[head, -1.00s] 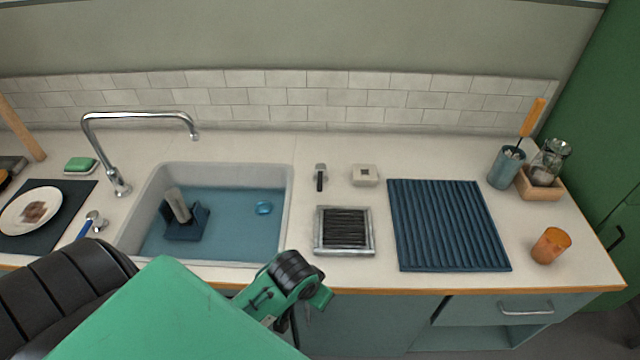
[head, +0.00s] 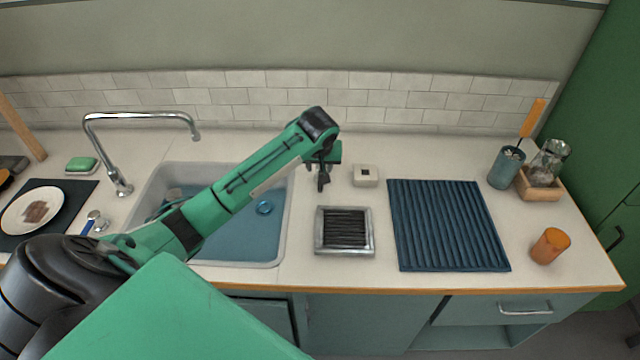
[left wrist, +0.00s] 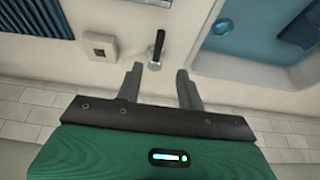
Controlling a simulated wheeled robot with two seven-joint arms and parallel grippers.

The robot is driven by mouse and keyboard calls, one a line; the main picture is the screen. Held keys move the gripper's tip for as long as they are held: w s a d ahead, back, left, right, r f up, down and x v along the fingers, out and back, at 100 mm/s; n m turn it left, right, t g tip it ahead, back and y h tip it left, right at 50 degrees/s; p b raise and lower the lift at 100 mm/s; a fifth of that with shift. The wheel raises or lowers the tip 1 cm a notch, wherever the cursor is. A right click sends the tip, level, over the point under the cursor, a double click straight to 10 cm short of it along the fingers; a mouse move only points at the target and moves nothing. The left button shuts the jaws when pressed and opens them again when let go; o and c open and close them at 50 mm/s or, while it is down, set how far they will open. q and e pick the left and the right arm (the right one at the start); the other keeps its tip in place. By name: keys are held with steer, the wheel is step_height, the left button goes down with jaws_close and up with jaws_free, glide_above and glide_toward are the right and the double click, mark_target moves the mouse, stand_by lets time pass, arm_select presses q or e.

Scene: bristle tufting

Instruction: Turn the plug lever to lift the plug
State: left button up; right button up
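The plug lever (left wrist: 157,46), a black handle on a metal base, is on the counter between the sink and the small white box. In the left wrist view it lies just beyond the gap between my fingertips, apart from both. My left gripper (left wrist: 160,70) is open and empty. In the head view, my left gripper (head: 323,178) is over the lever's spot and mostly hides it. A round blue piece, possibly the plug (head: 264,207), shows in the sink's blue water; it also shows in the left wrist view (left wrist: 223,27). My right gripper is not in view.
The sink (head: 286,225) lies under my left forearm, with the tap (head: 122,187) at its left. The white box (head: 365,176) stands close right of my gripper. A framed dark grate (head: 345,231) and ribbed blue mat (head: 445,226) lie nearer and right.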

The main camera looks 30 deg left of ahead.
mark_target(320, 186)
arm_select(q)
steer(key=p+x, duration=0.2)
steer(key=x, duration=1.1)
steer(key=shift+w+f, duration=0.15)
steer(key=shift+f, duration=0.2)
jaws_close()
